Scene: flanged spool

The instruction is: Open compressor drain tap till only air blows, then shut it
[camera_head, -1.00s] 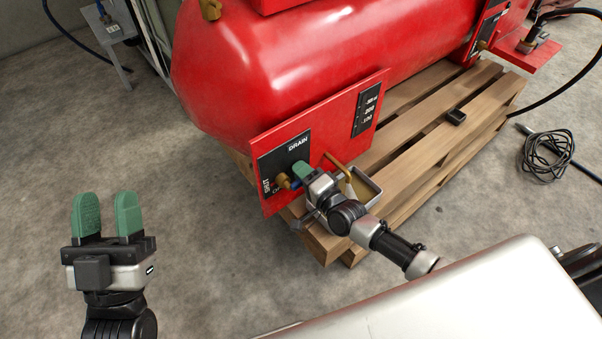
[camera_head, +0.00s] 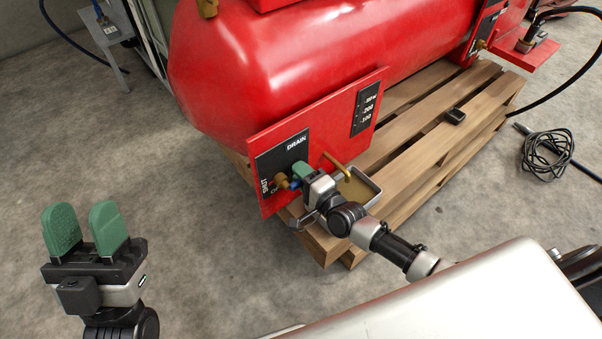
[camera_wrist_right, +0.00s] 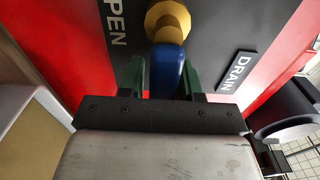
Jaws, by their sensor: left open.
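The drain tap has a brass body (camera_head: 282,181) and a blue lever (camera_wrist_right: 168,72), on a black plate marked DRAIN, SHUT and OPEN, on the red compressor's lower panel. My right gripper (camera_head: 300,173) is at the tap; in the right wrist view its green fingers (camera_wrist_right: 166,80) stand on both sides of the lever, closed on it. The lever lies between the OPEN and DRAIN lettering there. A brass outlet pipe (camera_head: 338,163) angles over a metal tray (camera_head: 373,185) with brownish content. I see no clear stream. My left gripper (camera_head: 85,228) is open and empty, left of the compressor.
The red tank (camera_head: 300,70) rests on a wooden pallet (camera_head: 435,150). A small black block (camera_head: 454,116) sits on the pallet. A coiled black cable (camera_head: 548,153) lies on the floor at right. Concrete floor between my left gripper and the panel is clear.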

